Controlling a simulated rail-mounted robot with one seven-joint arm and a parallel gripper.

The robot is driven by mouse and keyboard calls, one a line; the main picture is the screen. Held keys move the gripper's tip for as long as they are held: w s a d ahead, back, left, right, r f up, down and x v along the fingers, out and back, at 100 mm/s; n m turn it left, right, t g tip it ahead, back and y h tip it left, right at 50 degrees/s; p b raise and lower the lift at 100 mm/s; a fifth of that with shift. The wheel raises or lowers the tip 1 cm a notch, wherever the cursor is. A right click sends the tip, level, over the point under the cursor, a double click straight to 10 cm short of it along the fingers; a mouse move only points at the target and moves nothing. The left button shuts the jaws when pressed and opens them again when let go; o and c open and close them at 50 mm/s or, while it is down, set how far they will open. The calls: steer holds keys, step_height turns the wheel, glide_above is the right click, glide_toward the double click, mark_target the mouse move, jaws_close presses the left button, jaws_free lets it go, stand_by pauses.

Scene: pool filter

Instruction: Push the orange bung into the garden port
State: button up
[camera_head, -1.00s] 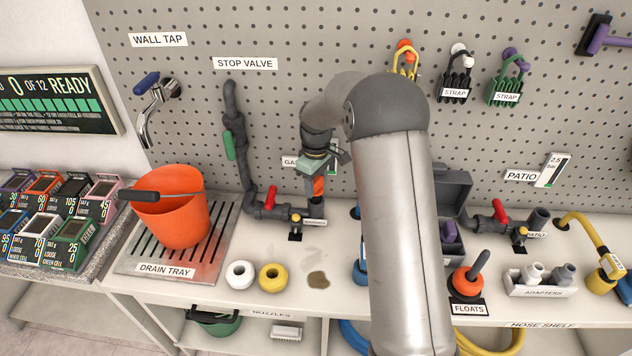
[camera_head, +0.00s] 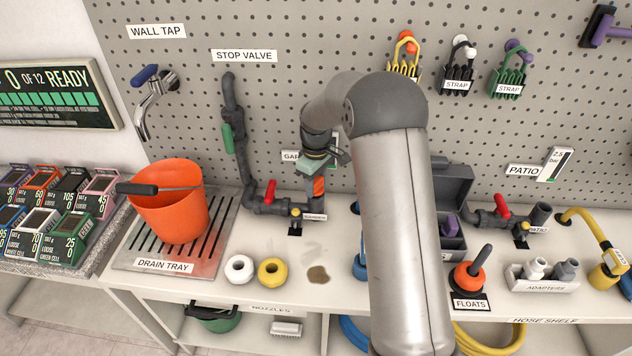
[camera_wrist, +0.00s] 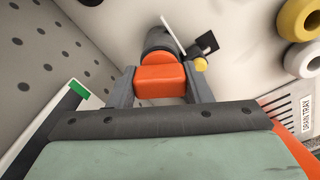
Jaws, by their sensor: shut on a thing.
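The orange bung (camera_head: 319,187) is held in my gripper (camera_head: 318,176), above the bench in front of the pegboard. In the wrist view, the two grey fingers of my gripper (camera_wrist: 160,88) close on the bung's block-shaped orange grip (camera_wrist: 160,80). Its rounded orange end (camera_wrist: 156,58) meets the mouth of the dark garden port (camera_wrist: 160,38). In the head view, the garden port (camera_head: 318,203) is an upright dark pipe directly below the bung. The bung and port look lined up and touching. I cannot tell how deep the bung sits.
A red-handled valve (camera_head: 270,187) and dark pipe stand just left of the port. The orange bucket (camera_head: 170,215) sits on the drain tray (camera_head: 212,240). White (camera_head: 239,269) and yellow (camera_head: 272,271) rings lie in front. A dark open box (camera_head: 452,190) stands to the right.

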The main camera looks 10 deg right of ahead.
steer(key=shift+f+b, duration=0.3)
steer(key=shift+f, duration=0.2)
steer(key=o, duration=1)
steer(key=shift+o, duration=0.2)
steer(key=shift+r+p, duration=1.65)
steer(key=shift+r, duration=0.9)
